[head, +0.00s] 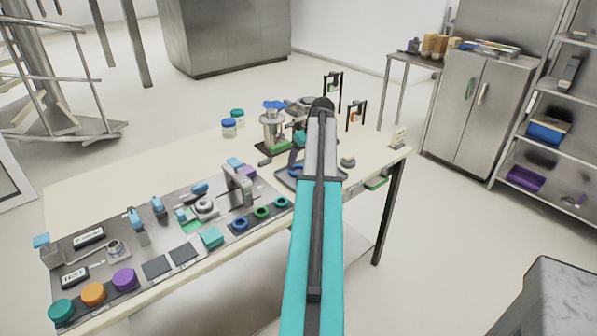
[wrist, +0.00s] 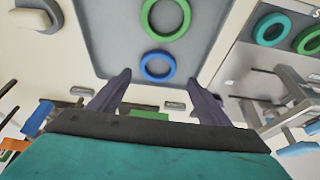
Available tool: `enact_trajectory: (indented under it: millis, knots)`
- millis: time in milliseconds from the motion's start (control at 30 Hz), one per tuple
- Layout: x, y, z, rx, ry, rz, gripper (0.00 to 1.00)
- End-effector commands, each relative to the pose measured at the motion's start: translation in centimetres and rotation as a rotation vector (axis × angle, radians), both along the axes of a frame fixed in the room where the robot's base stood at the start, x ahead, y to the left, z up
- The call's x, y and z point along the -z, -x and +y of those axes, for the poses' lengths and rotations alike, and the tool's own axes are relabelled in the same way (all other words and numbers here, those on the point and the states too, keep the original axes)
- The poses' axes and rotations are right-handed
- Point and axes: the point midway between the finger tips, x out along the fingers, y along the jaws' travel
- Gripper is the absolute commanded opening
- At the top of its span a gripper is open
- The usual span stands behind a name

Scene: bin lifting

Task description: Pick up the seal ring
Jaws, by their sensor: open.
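Several rings could be the seal ring, and I cannot tell which one is meant. In the wrist view a blue ring (wrist: 157,66) lies flat in a grey tray (wrist: 105,40), with a larger green ring (wrist: 165,18) beyond it. My gripper (wrist: 161,80) is open and empty, its two dark fingers on either side of the near edge of the blue ring, apparently above it. In the head view my arm hides most of the tray (head: 283,180) and the rings in it. A blue ring (head: 240,224), a green ring (head: 261,212) and a teal ring (head: 282,202) sit on the panel.
The grey work panel (head: 120,250) holds clamps, small blocks and coloured round pieces. A metal press-like device (head: 272,130) and lidded jars (head: 229,128) stand farther back. The table's left back area is clear. Cabinets and shelves stand at the right.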

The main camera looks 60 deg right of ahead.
Motion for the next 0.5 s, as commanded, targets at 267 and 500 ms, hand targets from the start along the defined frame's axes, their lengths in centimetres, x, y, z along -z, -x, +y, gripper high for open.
enact_trajectory:
  millis: [267, 500]
  knots:
    - [0.02, -0.04, 0.02, 0.0, 0.0, 0.0, 0.71]
    - [0.72, -0.23, -0.14, -0.001, -0.001, 0.001, 0.71]
